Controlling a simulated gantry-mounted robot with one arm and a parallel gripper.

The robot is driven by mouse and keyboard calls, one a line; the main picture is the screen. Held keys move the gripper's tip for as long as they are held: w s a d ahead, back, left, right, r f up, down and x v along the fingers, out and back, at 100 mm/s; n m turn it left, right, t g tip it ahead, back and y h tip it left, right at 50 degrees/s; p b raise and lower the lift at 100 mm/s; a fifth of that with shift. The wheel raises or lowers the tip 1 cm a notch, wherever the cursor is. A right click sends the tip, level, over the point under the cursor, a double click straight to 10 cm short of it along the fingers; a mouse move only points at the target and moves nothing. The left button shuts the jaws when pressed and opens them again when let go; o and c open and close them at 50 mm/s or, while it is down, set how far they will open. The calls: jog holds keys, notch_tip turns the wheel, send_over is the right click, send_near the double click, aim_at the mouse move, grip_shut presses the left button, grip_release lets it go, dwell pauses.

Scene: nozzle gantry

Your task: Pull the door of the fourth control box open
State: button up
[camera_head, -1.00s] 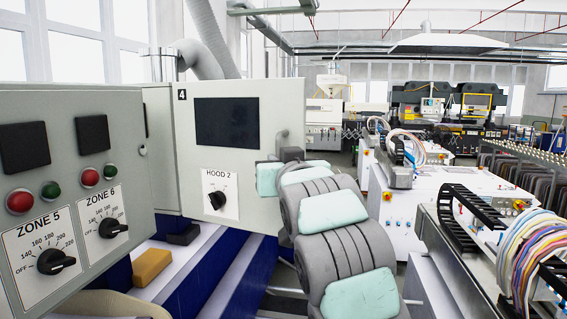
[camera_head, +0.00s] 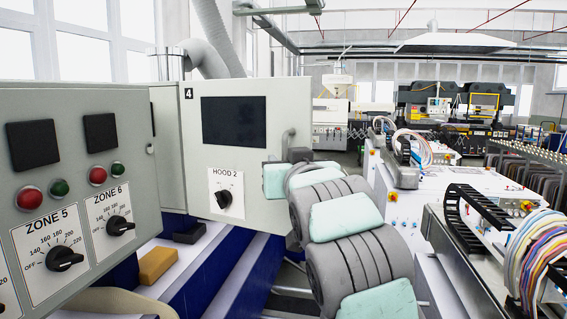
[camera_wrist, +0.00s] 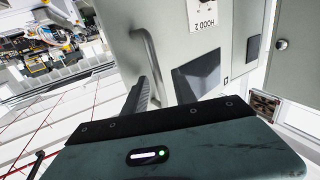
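The fourth control box, marked 4, stands at the centre-left in the head view. Its pale grey door (camera_head: 195,150) carries a dark screen (camera_head: 234,122) and a HOOD 2 dial (camera_head: 224,198). The door handle (camera_head: 288,138) is a grey bar near the right edge. My gripper (camera_head: 299,155) is at the handle's lower end, mostly hidden by my arm. In the wrist view the door (camera_wrist: 180,20) appears upside down, and a dark finger (camera_wrist: 139,97) overlaps the end of the handle (camera_wrist: 146,58). I cannot tell whether the fingers are shut on it or whether the door is ajar.
Another control box (camera_head: 75,185) with ZONE 5 and ZONE 6 dials stands close at the left. A yellow block (camera_head: 157,264) and a dark block (camera_head: 189,233) lie below. White machine cabinets (camera_head: 395,205) and bundled cables (camera_head: 540,255) are at the right.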

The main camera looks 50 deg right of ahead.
jog(key=v, duration=0.9)
dwell(0.3)
